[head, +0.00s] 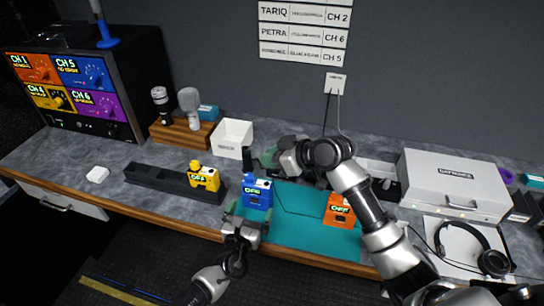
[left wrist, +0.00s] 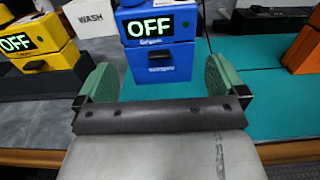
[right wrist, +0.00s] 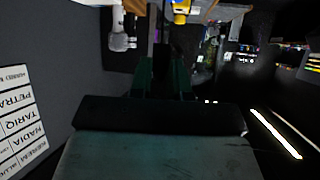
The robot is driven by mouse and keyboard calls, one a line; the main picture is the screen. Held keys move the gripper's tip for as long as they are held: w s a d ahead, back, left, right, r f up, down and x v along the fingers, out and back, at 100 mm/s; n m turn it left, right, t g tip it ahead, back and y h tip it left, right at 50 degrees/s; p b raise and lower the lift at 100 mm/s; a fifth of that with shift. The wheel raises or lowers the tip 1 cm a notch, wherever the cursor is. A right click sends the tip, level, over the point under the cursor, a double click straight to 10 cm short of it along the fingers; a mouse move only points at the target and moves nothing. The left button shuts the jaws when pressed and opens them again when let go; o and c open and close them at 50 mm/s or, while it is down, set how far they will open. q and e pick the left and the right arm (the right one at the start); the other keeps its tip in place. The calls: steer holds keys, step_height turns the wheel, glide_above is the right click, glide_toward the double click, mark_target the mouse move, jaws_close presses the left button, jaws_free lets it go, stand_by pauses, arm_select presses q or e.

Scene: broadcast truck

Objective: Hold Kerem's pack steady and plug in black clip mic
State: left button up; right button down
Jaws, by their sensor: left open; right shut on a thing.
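A blue pack (head: 257,193) reading OFF stands on the teal mat (head: 300,231). Its name label is too small to read, so I cannot tell if it is Kerem's. My left gripper (head: 241,222) is open just in front of it. In the left wrist view the green fingers (left wrist: 160,82) are spread toward both sides of the blue pack (left wrist: 160,62), apart from it. My right gripper (head: 262,158) is above and behind the blue pack, shut on a small black piece (head: 247,158), seemingly the clip mic's plug. That piece looks dark between the fingers in the right wrist view (right wrist: 162,60).
A yellow pack (head: 204,178) sits in a black dock (head: 150,183) on the left. An orange pack (head: 339,211) stands on the mat's right. A white bin (head: 232,136), a mic stand (head: 183,134), a silver case (head: 455,183) and headphones (head: 492,262) surround the area. A thin cable crosses the mat.

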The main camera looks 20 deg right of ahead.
mark_target(256, 199)
arm_select(q)
steer(key=x, duration=0.5)
steer(key=shift+w+d+f, duration=0.1)
steer(key=shift+w+d, duration=0.1)
steer(key=shift+d, duration=0.05)
steer(key=shift+x, duration=0.75)
steer(key=shift+w, duration=0.1)
steer(key=shift+c, duration=0.5)
steer(key=shift+o, duration=0.5)
steer(key=shift+a, duration=0.1)
steer(key=c, duration=0.8)
steer(key=shift+o, duration=0.2)
